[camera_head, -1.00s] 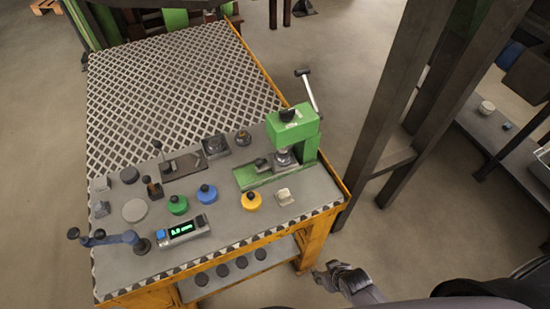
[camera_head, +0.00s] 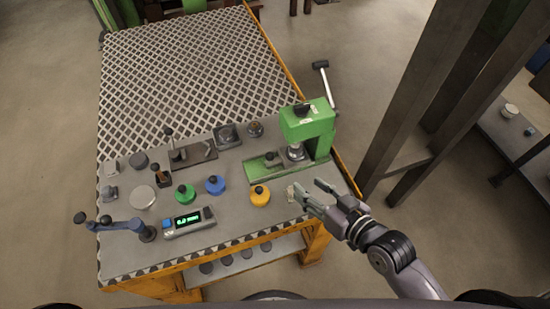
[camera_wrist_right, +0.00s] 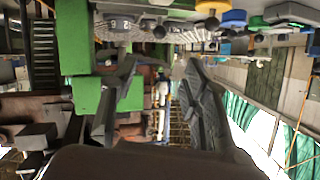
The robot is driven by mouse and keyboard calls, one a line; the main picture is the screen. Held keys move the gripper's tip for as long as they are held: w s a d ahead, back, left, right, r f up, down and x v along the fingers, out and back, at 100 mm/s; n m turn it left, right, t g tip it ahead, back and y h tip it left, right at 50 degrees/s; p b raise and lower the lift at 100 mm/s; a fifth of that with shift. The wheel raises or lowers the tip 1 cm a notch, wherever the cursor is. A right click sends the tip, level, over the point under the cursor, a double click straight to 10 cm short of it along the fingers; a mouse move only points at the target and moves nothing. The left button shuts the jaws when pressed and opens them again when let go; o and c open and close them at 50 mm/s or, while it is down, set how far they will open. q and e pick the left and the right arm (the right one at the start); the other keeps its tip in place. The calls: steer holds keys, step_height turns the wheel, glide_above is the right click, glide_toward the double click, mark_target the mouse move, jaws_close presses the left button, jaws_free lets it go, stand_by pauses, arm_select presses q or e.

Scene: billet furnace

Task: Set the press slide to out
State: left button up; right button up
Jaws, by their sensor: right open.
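The green press (camera_head: 308,124) stands at the right part of the grey bench top. Its slide is a green bar (camera_head: 262,167) low at the front left of the press, with a small dark knob (camera_head: 270,156) on it. A lever with a black grip (camera_head: 320,65) rises at its right side. My right gripper (camera_head: 308,191) is open and empty, just in front of the press, over the bench's front right area and apart from the slide. In the right wrist view the fingers (camera_wrist_right: 158,82) are spread, with the green press (camera_wrist_right: 75,40) to their left. My left gripper is not seen.
Yellow (camera_head: 260,196), blue (camera_head: 215,186) and green (camera_head: 185,195) knobbed discs lie left of my right gripper. A digital display (camera_head: 188,220) and a blue jointed arm (camera_head: 120,225) stand at the front left. Dark posts (camera_head: 430,90) rise right of the bench.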

mark_target(272, 159)
steer(key=p+x, duration=0.1)
steer(key=x, duration=1.5)
steer(key=shift+w+a+f, duration=0.1)
steer(key=shift+w+a, duration=0.05)
steer(key=shift+w, duration=0.2)
steer(key=shift+c, duration=0.4)
jaws_close()
steer(key=shift+a, duration=0.1)
